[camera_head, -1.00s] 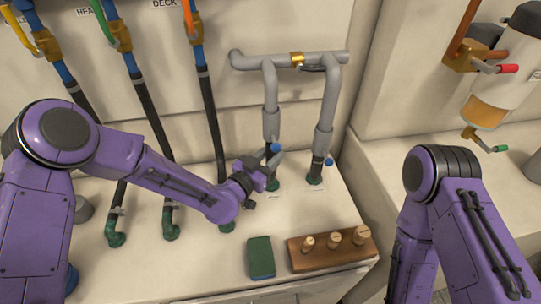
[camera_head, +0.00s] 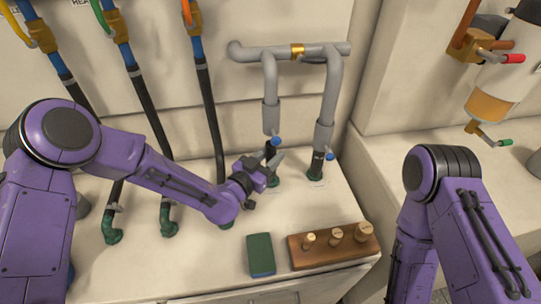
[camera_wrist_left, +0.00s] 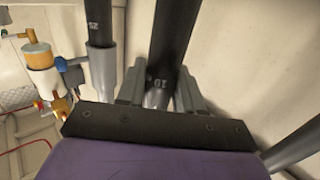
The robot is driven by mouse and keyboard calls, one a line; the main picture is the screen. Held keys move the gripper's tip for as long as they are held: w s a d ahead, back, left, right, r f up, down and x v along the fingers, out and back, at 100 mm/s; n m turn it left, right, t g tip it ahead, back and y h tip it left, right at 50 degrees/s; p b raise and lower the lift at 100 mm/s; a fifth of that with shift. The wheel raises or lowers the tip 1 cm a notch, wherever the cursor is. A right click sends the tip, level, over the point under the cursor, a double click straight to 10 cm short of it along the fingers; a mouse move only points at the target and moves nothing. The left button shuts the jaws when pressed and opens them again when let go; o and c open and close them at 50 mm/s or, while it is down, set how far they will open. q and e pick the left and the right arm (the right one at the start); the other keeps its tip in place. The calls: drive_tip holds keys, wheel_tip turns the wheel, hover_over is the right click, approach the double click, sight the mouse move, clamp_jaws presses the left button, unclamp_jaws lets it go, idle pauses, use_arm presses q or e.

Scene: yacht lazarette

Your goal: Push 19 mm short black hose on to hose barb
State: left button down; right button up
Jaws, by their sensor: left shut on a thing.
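My left gripper (camera_head: 272,159) is shut around a short black hose (camera_wrist_left: 171,38), with one finger on each side. In the left wrist view the hose bears a small pale label that appears upside down. It joins the left grey pipe (camera_head: 270,98), beside a blue-handled part (camera_head: 275,141). A dark green fitting (camera_head: 272,181) stands on the counter just below. My gripper partly hides the hose's lower end, so I cannot tell whether it touches or covers the barb. My right gripper is not in view; only its arm shows.
A second grey pipe (camera_head: 330,92) with its own black hose stands close on the right. Several long black hoses hang on the left. A wooden block with pegs (camera_head: 309,260) and a green block (camera_head: 261,255) lie on the counter's front.

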use_arm(q)
drive_tip(key=shift+f+b, duration=0.3)
drive_tip(key=shift+f, duration=0.15)
drive_tip(key=c, duration=0.7)
unclamp_jaws()
drive_tip(key=shift+o, duration=0.2)
drive_tip(key=b+v, duration=0.2)
drive_tip(key=v, duration=0.8)
drive_tip(key=shift+s+a, duration=0.15)
drive_tip(key=shift+s, duration=0.1)
